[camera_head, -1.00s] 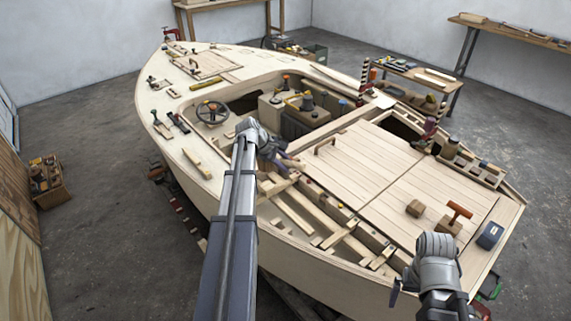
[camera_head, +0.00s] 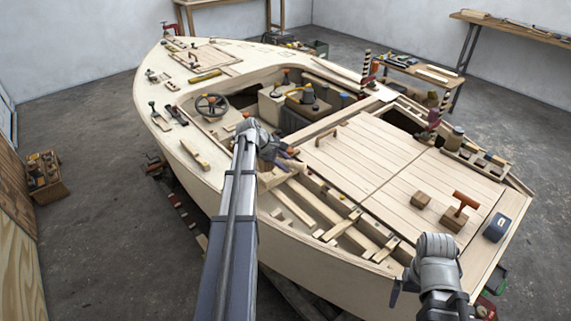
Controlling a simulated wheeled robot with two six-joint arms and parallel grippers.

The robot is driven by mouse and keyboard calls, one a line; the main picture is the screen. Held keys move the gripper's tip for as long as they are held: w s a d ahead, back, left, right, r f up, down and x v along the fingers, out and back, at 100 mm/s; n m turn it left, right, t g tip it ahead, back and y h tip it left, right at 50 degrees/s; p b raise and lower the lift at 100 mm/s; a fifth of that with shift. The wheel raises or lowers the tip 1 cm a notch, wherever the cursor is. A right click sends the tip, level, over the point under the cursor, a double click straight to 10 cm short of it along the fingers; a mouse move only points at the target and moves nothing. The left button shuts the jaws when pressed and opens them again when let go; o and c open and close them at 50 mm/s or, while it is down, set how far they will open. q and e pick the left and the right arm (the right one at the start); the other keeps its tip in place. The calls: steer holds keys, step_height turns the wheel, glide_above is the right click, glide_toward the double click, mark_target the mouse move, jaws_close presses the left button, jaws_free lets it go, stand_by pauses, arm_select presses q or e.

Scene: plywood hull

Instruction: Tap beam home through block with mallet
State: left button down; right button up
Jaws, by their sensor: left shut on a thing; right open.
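My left gripper (camera_head: 284,158) is over the near side of the boat's cockpit, shut on a pale wooden piece (camera_head: 292,166). The piece is small and partly covered by the fingers, so I cannot tell whether it is the mallet or the beam. Just below it, pale wooden beams (camera_head: 318,207) run along the open near side deck, with short cross pieces (camera_head: 343,224) on them. I cannot tell which is the task's beam or block. My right gripper (camera_head: 397,287) is open and empty at the near right of the hull, largely hidden by its own wrist.
On the plank deck (camera_head: 375,160) stand a small brown block (camera_head: 420,199), a block with an orange T-handle (camera_head: 461,211) and a dark blue box (camera_head: 497,228). Striped posts (camera_head: 366,68) rise from the far edge. A steering wheel (camera_head: 211,105) is left of my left arm.

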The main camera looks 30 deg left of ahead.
arm_select(q)
step_height(320, 180, down, 5)
steer(key=b, duration=0.5)
step_height(320, 180, up, 5)
steer(key=p, duration=0.5)
steer(key=shift+r, duration=0.2)
steer(key=shift+f, duration=0.25)
steer(key=shift+f+b, duration=0.25)
steer(key=shift+b, duration=0.1)
stand_by(1.2)
